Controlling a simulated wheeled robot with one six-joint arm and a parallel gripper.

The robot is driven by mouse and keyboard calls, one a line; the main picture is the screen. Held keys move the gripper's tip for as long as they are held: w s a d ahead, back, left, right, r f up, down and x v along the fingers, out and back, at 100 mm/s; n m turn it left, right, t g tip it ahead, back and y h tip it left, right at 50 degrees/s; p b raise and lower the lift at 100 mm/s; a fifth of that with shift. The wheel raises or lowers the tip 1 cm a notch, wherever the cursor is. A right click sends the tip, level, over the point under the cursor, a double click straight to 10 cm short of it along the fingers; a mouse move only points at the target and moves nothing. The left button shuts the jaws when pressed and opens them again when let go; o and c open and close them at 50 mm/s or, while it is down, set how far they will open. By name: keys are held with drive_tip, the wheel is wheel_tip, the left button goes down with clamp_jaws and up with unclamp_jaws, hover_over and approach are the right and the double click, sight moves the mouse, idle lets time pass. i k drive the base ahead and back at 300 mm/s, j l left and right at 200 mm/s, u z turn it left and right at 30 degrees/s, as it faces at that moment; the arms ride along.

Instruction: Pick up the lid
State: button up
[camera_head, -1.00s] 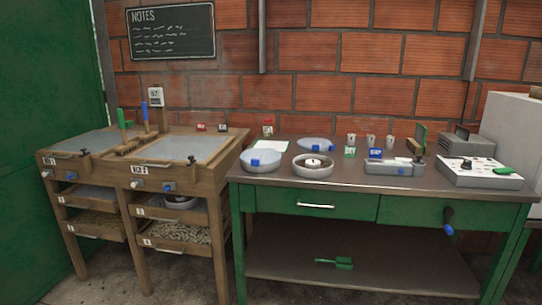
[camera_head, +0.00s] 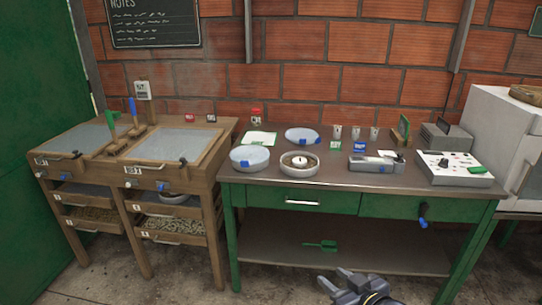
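A flat, round, pale grey-blue lid (camera_head: 301,134) with a blue tab at its right lies towards the back of the green table's metal top. A round dish (camera_head: 249,158) with a pale grey-blue top and a blue tab stands left of the middle. An uncovered round white dish (camera_head: 301,169) with a small white thing inside stands to its right, in front of the lid. My gripper (camera_head: 331,277) shows at the bottom edge, below and in front of the table, far from the lid. Its two fingers are apart with nothing seen between them.
The green table (camera_head: 290,202) carries several small cups (camera_head: 355,132), a grey device (camera_head: 372,164) and a white control box (camera_head: 452,168). A green scoop (camera_head: 320,246) lies on its lower shelf. A wooden drying stand (camera_head: 130,170) is at the left, a white cabinet (camera_head: 493,130) at the right.

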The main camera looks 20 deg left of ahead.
sight(246, 156)
drive_tip(key=i+j+z, duration=0.1)
drive_tip(key=j+z, duration=0.35)
drive_tip(key=j, duration=0.3)
drive_tip(key=j+z, duration=0.5)
drive_tip(key=j, duration=1)
drive_tip(key=k+j+z, duration=0.1)
drive_tip(key=j, duration=0.6)
drive_tip(key=k+j, duration=0.1)
drive_tip(key=j, duration=0.65)
drive_tip(key=z, duration=0.05)
